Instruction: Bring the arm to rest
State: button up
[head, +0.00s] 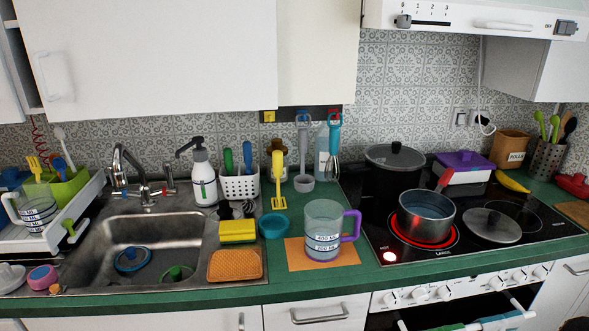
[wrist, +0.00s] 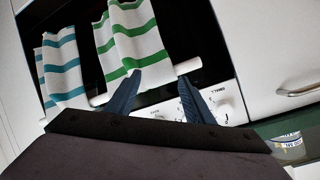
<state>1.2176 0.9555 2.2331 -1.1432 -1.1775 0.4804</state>
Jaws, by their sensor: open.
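My gripper (wrist: 160,80) shows in the wrist view as two dark blue fingers held apart. Nothing is between them. It is in front of the oven, near the rail with the hanging towels, and I cannot tell how far away the rail is. A towel with green stripes (wrist: 132,40) hangs behind the left finger. A towel with teal stripes (wrist: 63,72) hangs further left. The white oven panel with knobs (wrist: 226,112) lies behind the right finger. The head view does not clearly show my gripper.
In the head view, a saucepan (head: 425,216) stands on a glowing red hob ring. A jug with a purple handle (head: 323,230) stands on an orange mat (head: 294,257). The sink (head: 160,232) is at the left. The green counter edge (head: 345,285) runs along the front.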

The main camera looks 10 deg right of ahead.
jog(key=s+a+f+m+g, duration=0.1)
jog(key=s+a+f+g, duration=0.1)
jog(key=s+f+g, duration=1.1)
jog(key=s+a+r+m+g+y, duration=0.1)
jog(key=s+a+r+g+y, duration=0.1)
jog(key=s+a, duration=0.35)
jog(key=s+a+r+g+y, duration=0.1)
jog(key=s+a+r, duration=0.2)
jog(key=s, duration=0.6)
jog(key=w+a+r+n+t+h, duration=0.25)
jog(key=w+a+r+n, duration=0.65)
jog(key=w+a+r, duration=0.9)
notch_tip(320, 180, up, 13)
jog(key=s+p, duration=0.1)
jog(key=p, duration=1.1)
jog(key=shift+s+d, duration=0.15)
jog(key=shift+d, duration=0.15)
